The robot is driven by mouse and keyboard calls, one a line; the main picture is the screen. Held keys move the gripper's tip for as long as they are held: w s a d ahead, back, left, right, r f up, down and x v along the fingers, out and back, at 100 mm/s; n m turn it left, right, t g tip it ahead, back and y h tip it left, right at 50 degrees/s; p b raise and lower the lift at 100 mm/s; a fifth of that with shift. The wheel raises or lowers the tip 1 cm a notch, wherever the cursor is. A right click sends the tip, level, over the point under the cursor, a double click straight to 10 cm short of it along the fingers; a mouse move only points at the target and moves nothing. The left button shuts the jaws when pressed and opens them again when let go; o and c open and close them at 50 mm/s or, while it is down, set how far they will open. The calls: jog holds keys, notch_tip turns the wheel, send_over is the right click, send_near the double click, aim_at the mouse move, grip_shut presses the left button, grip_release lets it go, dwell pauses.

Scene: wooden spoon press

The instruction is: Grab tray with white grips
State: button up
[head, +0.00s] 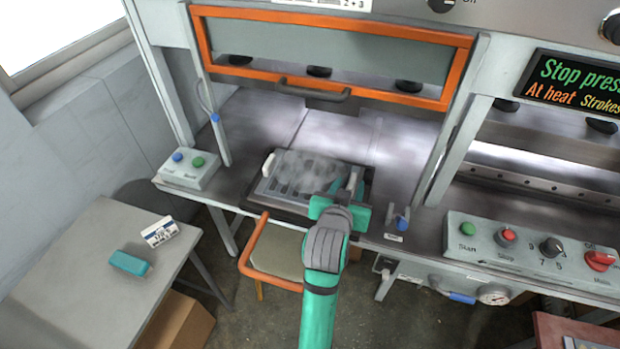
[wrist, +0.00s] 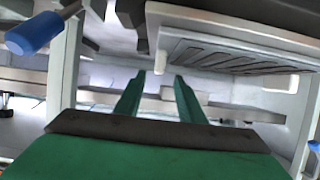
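The tray (head: 300,177) is a flat grey plate with dark slots, lying on the press bench under the raised orange-framed guard. One white grip (head: 267,164) stands at its left end. My green gripper (head: 345,193) is at the tray's right end and partly covers it, so the grip there is hard to make out. In the wrist view, my gripper's two fingers (wrist: 156,84) are apart. The slotted tray (wrist: 235,57) shows at upper right there, with a pale block (wrist: 160,62) near the fingertips. I cannot tell whether it is touched.
A box with blue and green buttons (head: 189,169) stands left on the bench. A blue-knobbed lever (head: 401,223) is close right of my gripper. An orange-framed chair (head: 275,252) is below the bench edge. A side table (head: 95,275) holds a teal block (head: 130,263).

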aim_at(352, 182)
jog(key=x, duration=0.5)
jog(key=shift+s+f, duration=0.15)
jog(key=shift+d, duration=0.1)
grip_shut()
